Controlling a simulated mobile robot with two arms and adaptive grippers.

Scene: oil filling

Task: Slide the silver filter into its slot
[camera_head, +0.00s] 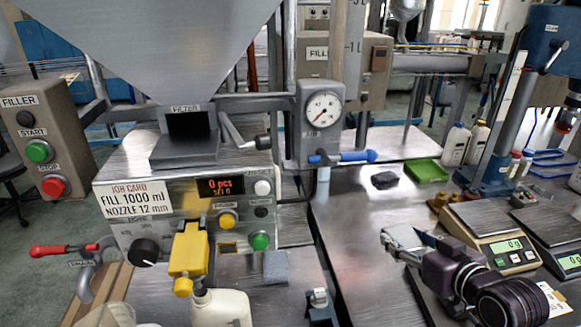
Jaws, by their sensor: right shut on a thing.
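The filter slot (188,127) is a dark square opening in a grey housing labelled FILTER, on top of the filling machine at left. It looks empty. My right gripper (396,244) reaches in from the lower right, low over the metal table and well to the right of the slot. It is shut on a small greyish piece (424,238), probably the silver filter, mostly hidden by the fingers. No other silver filter shows clearly. My left gripper is not in view.
The filling machine (130,165) has a yellow nozzle valve (187,250) over a white bottle (222,308). A lever (240,133) and a pressure gauge (323,110) stand right of the slot. Scales (490,232) stand at right. The table's middle is mostly clear.

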